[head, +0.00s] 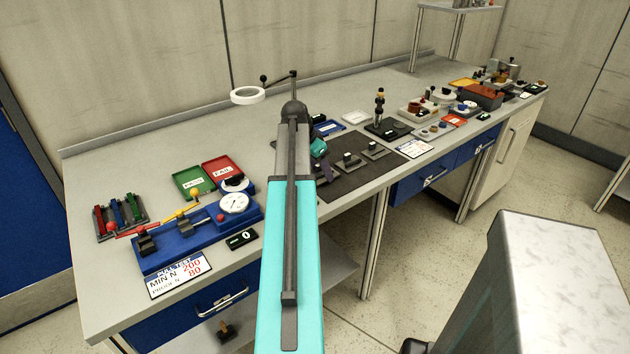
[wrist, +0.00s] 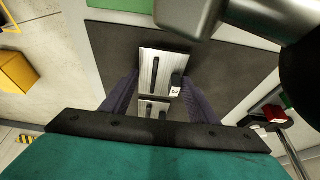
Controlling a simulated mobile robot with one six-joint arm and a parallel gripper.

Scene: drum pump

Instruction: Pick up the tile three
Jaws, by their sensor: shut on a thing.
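In the wrist view a bright metal tile with a dark bar and a small block marked 3, the tile three (wrist: 148,66), sits between the purple-grey fingers of my gripper (wrist: 161,80). The fingers are shut on its two sides. A second metal plate with a dark bar (wrist: 146,106) shows just below it in the picture. In the head view my arm hides most of the gripper and the held tile. I cannot tell whether the tile is clear of the dark mat (head: 350,185).
Two grey pieces with dark handles (head: 351,161) are on the mat right of my arm. A blue gauge fixture (head: 190,240) stands left, with green (head: 193,180) and red (head: 222,168) trays behind. A black stand (head: 380,125) is beyond the mat.

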